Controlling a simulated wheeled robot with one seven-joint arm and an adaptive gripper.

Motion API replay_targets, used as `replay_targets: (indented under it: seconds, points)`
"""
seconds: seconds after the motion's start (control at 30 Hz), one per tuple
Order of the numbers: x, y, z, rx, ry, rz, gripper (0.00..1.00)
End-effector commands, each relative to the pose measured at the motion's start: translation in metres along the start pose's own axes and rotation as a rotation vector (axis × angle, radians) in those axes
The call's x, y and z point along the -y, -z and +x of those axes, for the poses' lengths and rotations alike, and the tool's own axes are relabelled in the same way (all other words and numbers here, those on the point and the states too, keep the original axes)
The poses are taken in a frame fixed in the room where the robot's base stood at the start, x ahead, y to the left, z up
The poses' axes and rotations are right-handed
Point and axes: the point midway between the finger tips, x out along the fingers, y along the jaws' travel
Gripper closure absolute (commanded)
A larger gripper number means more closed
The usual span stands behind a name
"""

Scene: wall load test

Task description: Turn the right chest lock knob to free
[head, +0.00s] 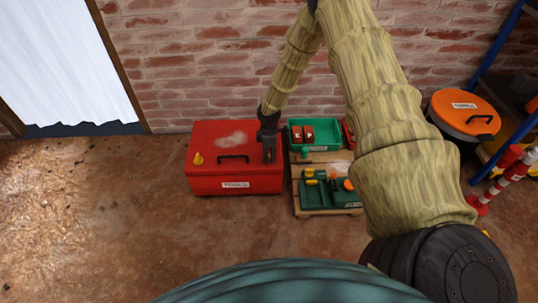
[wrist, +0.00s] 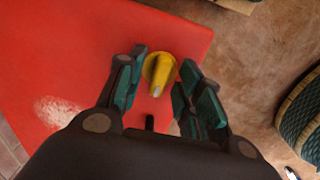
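The red chest (head: 215,180) stands on the floor against the brick wall, its lid shut. A yellow knob (head: 198,158) sits on the left of its lid, and a black handle (head: 233,156) lies in the middle. My gripper (head: 268,154) points down over the right side of the lid and hides the right knob in the head view. In the wrist view the yellow right knob (wrist: 158,70) stands between my open fingers (wrist: 164,64), with a visible gap on the right. Its pale-tipped end points toward the bottom of the picture. Contact at the left finger is unclear.
Right of the chest, a wooden pallet (head: 297,205) holds a green tray (head: 327,127) and a green case (head: 345,198). An orange-lidded bin (head: 464,106) and red-white posts (head: 515,174) stand farther right. The floor left and front is open.

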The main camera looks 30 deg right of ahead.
Motion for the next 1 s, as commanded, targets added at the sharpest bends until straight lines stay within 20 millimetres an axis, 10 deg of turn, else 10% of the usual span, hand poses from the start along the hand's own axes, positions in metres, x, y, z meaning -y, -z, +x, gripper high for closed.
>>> replay_targets:
  seconds: [0.27,0.47,1.0]
  points:
    - [-0.0002,0.0002,0.0004,0.000,0.000,0.000,0.66]
    - [-0.0002,0.0002,0.0003,-0.001,-0.001,0.000,1.00]
    - [-0.0012,0.0004,-0.0031,0.000,-0.003,0.113,1.00]
